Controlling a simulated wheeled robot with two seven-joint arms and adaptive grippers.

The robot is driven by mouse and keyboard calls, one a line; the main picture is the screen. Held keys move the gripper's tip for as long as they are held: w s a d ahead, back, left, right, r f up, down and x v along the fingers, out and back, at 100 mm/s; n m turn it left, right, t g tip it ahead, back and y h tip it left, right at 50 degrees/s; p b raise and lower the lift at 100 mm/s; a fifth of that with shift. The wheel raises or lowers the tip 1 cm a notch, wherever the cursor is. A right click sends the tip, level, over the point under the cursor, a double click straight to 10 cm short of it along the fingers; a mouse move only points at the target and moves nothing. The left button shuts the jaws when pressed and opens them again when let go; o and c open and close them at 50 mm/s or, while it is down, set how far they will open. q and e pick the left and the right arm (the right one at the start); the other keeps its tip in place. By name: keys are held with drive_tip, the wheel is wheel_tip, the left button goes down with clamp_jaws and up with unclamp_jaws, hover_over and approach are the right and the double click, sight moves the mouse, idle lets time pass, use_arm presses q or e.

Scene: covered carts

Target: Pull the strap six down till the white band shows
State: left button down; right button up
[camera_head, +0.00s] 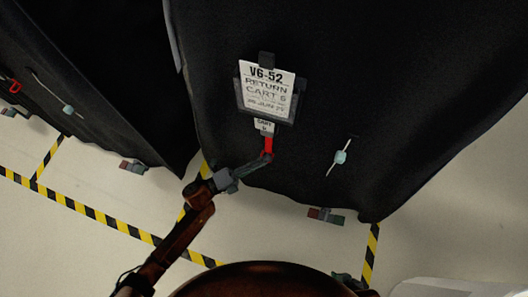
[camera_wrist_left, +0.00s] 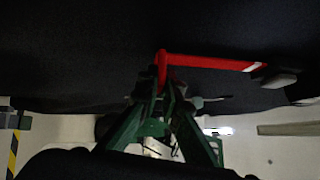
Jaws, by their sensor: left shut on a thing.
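The black-covered cart 6 (camera_head: 340,70) carries a white sign reading V6-52 RETURN CART 6 (camera_head: 266,88) and a small CART 6 tag (camera_head: 264,126). The red strap (camera_head: 268,144) hangs just below that tag. My left gripper (camera_head: 264,157) is shut on its lower end. In the left wrist view the red strap (camera_wrist_left: 210,62) runs taut from my left gripper (camera_wrist_left: 164,88) to a grey buckle (camera_wrist_left: 279,79). A white band (camera_wrist_left: 252,67) shows on the strap beside the buckle. My right gripper is not clearly visible.
Another black-covered cart (camera_head: 90,75) with a red loop (camera_head: 14,86) stands at left. A pale toggle on a cord (camera_head: 340,157) hangs on cart 6, right of the strap. Casters (camera_head: 325,215) show under the hem. Yellow-black tape (camera_head: 105,218) marks the pale floor.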

use_arm(q)
drive_tip(key=shift+f, duration=0.5)
drive_tip(key=c, duration=2.2)
unclamp_jaws()
drive_tip(key=shift+o, duration=0.5)
drive_tip(key=shift+r, duration=0.15)
drive_tip(key=shift+a, duration=0.1)
drive_tip(key=v, duration=1.2)
